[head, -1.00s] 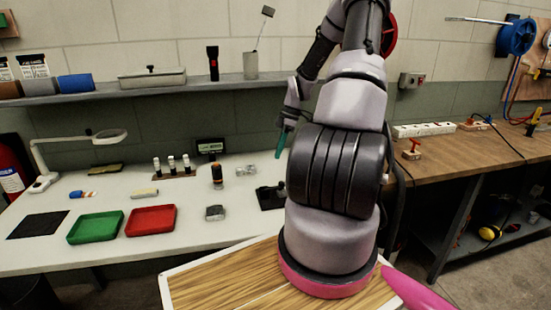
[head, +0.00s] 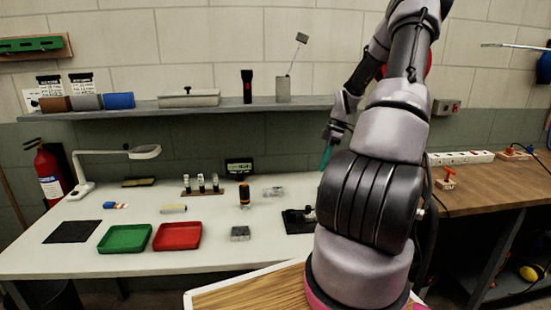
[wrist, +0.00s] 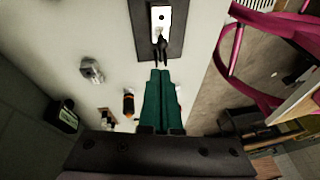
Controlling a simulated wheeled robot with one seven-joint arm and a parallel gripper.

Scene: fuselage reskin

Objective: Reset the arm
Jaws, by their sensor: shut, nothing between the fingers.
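My gripper (wrist: 160,72) shows in the wrist view as two long green fingers pressed together, shut and empty. In the head view my gripper (head: 326,157) is a small green shape above the right part of the white table, partly hidden behind my arm. In the wrist view the fingertips point toward a black pad (wrist: 177,35) with a white block (wrist: 160,20) and a small dark piece on it. The black pad also shows in the head view (head: 294,228), partly covered by my arm. Whether the fingers touch anything there I cannot tell.
The white table (head: 60,265) holds a green tray (head: 125,239), a red tray (head: 177,236), a black mat (head: 72,231), an orange-and-black bottle (head: 244,194) and a metal block (head: 240,233). A lamp (head: 145,152) stands at left. A shelf (head: 215,108) runs above. A wooden bench (head: 480,195) is at right.

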